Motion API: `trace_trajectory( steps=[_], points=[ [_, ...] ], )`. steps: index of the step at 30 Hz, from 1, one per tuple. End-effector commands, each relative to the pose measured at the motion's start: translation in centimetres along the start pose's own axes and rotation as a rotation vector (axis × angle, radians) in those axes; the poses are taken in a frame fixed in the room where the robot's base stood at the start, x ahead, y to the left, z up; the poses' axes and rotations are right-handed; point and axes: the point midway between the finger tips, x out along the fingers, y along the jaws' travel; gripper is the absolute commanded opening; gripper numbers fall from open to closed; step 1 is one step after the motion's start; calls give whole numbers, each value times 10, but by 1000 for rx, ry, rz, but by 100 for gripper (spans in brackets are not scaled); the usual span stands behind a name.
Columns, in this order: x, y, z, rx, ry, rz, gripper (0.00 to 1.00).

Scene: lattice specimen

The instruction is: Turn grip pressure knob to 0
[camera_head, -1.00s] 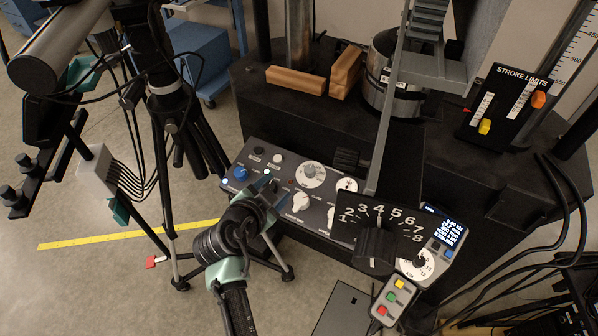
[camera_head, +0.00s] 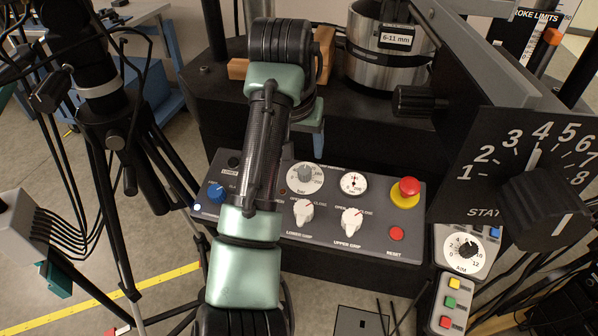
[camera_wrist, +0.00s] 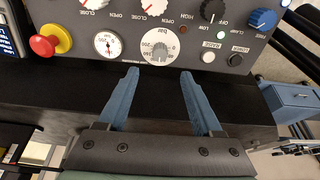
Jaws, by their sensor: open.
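The grip pressure knob (camera_head: 304,175) is a grey knob on a round white dial marked in bar, at the back of the control panel. In the wrist view the same knob (camera_wrist: 160,50) is at top centre, with numbers around it; its exact setting is too small to read. My gripper (camera_wrist: 159,77) is open, its two blue fingers apart and empty, pointing toward the knob's dial but short of it. In the head view one blue finger shows behind the panel's back edge, and my arm covers part of the panel's left side.
A pressure gauge (camera_head: 353,184) sits right of the knob. A red emergency button (camera_head: 407,188), two white grip knobs and a blue knob (camera_head: 216,191) share the panel. A black numbered dial plate (camera_head: 482,190) stands at the right. A tripod (camera_head: 118,135) stands at the left.

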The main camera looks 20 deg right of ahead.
Motion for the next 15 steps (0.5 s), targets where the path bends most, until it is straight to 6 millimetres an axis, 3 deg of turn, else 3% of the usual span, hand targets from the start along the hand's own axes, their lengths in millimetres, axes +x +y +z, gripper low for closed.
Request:
trace_trajectory(
  steps=[9, 15],
  points=[
    [69, 0, 2, 1, -2, 2, 67],
    [96, 0, 0, 2, 1, 2, 67]
  ],
)
